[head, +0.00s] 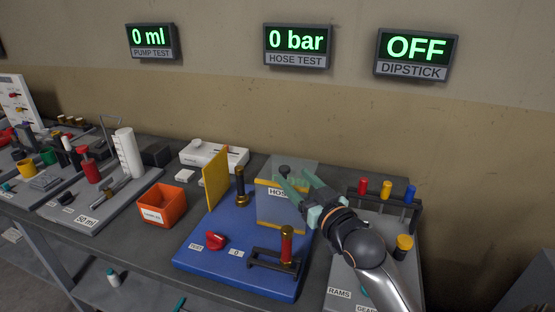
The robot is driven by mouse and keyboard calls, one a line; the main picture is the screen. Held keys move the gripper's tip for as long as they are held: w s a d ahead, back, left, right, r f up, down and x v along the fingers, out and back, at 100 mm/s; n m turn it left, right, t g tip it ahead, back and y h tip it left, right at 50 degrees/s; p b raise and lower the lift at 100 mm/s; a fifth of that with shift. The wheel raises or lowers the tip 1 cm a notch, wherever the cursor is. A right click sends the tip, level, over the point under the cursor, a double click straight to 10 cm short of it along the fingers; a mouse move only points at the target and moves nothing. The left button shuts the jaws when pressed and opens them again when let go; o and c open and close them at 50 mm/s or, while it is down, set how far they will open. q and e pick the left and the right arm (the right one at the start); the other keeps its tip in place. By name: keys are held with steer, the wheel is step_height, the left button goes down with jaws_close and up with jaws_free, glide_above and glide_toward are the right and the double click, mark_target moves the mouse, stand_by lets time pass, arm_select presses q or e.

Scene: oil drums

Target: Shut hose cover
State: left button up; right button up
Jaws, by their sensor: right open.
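The hose cover (272,214) is a see-through panel with yellow edging and a HOSE label, on the right part of a blue base board (212,262). It appears raised from the board; its exact angle is hard to tell. A dark round knob (285,170) shows at its top. My right gripper (294,178) is open, its teal fingers spread at the cover's upper right, close to the knob. I cannot tell whether they touch the cover. The fingers hide part of the label and the cover's right side. My left gripper is out of view.
On the blue board stand a yellow upright panel (215,180), a dark post (240,187), a red knob (215,241) and a red-brown cylinder (287,245) in a black bracket. An orange bin (166,205) is left. A rack with coloured pegs (386,191) is right.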

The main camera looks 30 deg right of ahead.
mark_target(278, 162)
steer(key=w, duration=0.9)
steer(key=shift+d, duration=0.35)
jaws_close()
stand_by(0.9)
